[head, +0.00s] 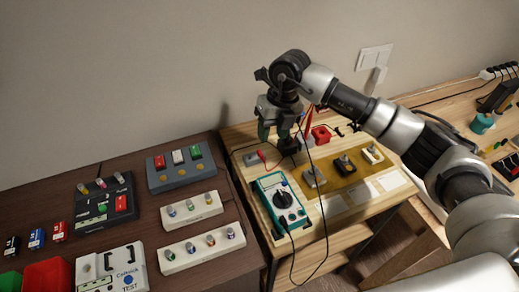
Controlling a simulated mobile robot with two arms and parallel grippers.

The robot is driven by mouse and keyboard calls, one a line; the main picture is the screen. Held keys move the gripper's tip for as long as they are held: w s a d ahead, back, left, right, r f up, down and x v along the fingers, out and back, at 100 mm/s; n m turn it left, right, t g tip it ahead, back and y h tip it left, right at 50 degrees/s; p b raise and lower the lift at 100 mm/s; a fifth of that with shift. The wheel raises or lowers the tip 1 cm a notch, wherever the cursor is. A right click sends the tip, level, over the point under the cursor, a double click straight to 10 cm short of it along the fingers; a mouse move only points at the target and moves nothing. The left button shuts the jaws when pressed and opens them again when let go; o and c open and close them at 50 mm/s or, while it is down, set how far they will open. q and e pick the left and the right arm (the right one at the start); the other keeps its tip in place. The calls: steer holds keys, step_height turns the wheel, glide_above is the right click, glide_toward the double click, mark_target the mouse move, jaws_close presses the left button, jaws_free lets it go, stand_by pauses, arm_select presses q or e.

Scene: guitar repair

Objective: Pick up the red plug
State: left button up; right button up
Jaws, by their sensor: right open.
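My right gripper (277,137) is open and points down over the back of the light wooden bench. A small red plug-like piece (261,156) lies just below and left of the fingers, beside a grey block (252,159). A red block (321,134) stands to the right of the gripper. I cannot tell for certain which of these red pieces is the red plug. Nothing shows between the fingers, and part of the area behind them is hidden. My left gripper is not in view.
A teal multimeter (281,202) with a black cable lies in front of the gripper. Several switch-like parts, one of them grey (314,177), stand on a yellow-brown mat (339,197).

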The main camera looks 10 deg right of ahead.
mark_target(264, 162)
steer(key=f, duration=0.3)
steer(key=shift+s+a+f+p, duration=0.2)
steer(key=shift+a+f+p, duration=0.1)
steer(key=shift+a+f, duration=0.1)
steer(key=f, duration=0.1)
steer(key=f+p, duration=0.1)
steer(key=f, duration=0.1)
steer(key=s+a+f+p, duration=0.1)
steer(key=shift+f, duration=0.25)
steer(key=shift+w+a+f, duration=0.1)
steer(key=shift+f, duration=0.4)
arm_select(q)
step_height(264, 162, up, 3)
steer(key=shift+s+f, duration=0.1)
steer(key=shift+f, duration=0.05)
arm_select(e)
jaws_close()
